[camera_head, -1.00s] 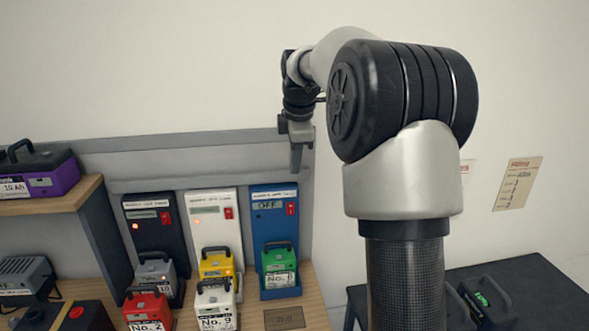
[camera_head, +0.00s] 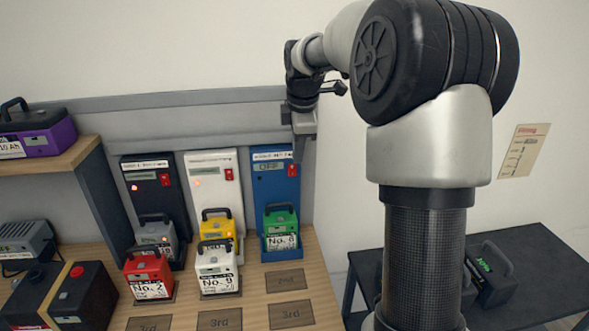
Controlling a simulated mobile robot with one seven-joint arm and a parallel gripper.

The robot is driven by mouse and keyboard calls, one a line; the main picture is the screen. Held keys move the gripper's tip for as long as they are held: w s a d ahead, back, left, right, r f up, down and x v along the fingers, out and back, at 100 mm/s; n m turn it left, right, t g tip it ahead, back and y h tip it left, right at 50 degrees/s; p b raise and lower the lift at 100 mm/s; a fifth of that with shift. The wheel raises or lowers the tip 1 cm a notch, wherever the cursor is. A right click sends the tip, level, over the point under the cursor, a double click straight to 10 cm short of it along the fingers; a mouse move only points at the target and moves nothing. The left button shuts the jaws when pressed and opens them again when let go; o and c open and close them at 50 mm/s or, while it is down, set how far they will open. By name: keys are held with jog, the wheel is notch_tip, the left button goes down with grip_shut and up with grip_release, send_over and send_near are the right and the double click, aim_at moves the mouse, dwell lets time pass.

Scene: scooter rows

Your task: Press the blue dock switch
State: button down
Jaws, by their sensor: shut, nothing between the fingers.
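The blue dock (camera_head: 262,187) stands at the right end of a row of three docks against the back panel. Its display reads OFF, and its red switch (camera_head: 293,171) sits at the upper right of its face. A green battery (camera_head: 281,230) marked No. 8 sits in the blue dock. My gripper (camera_head: 297,158) points down, shut and empty, just in front of the upper right edge of the blue dock. It appears close above the red switch and partly overlaps it. Whether it touches the switch I cannot tell.
A black dock (camera_head: 150,193) with a grey battery and a white dock (camera_head: 211,188) with a yellow battery stand left. Red (camera_head: 150,274) and white (camera_head: 217,266) batteries stand in front. A dark table (camera_head: 540,270) holds another battery.

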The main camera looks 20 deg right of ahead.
aim_at(294, 170)
jog(key=x, duration=0.3)
jog(key=w+x, duration=0.1)
jog(key=x, duration=0.3)
jog(key=w+x, duration=0.1)
jog(key=x, duration=0.3)
jog(key=shift+w+d+r, duration=0.2)
jog(key=shift+r, duration=0.1)
jog(key=shift+w+d, duration=0.1)
jog(key=shift+w, duration=0.45)
jog(key=shift+w+d+f, duration=0.1)
jog(key=shift+w+f, duration=0.1)
jog(key=shift+w, duration=0.05)
jog(key=shift+r, duration=0.1)
